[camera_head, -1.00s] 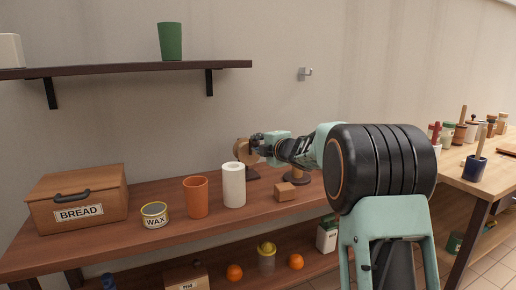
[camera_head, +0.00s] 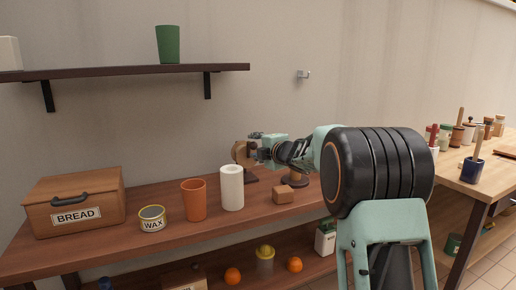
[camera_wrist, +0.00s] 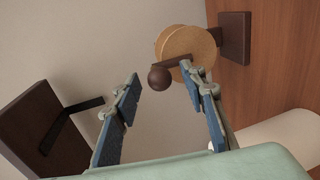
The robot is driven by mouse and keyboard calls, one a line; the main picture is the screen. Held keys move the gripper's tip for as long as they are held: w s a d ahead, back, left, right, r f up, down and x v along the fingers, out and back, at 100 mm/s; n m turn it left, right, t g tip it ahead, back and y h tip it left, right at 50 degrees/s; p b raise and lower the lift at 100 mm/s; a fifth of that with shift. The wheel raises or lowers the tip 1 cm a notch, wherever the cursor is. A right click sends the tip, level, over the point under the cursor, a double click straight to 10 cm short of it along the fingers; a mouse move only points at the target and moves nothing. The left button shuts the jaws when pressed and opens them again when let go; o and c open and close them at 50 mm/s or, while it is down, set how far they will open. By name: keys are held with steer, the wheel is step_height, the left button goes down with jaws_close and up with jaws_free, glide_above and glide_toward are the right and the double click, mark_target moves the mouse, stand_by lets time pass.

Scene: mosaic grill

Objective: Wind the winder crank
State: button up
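The winder has a round wooden drum (camera_wrist: 185,50) on a dark base (camera_wrist: 235,37), with a dark crank arm ending in a round dark knob (camera_wrist: 160,78). In the head view the winder drum (camera_head: 239,153) stands at the back of the wooden bench, partly hidden by my gripper (camera_head: 256,147). In the wrist view my gripper (camera_wrist: 158,88) is open. I cannot tell whether a finger touches the knob or crank arm.
A white roll (camera_head: 231,188), an orange cup (camera_head: 194,200), a wooden block (camera_head: 283,194), a wax tin (camera_head: 152,218) and a bread box (camera_head: 75,201) stand on the bench (camera_head: 150,250). A wall shelf (camera_head: 120,71) hangs above left.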

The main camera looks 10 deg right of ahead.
steer(key=v, duration=1.2)
steer(key=shift+d+r, duration=0.1)
steer(key=shift+d, duration=0.05)
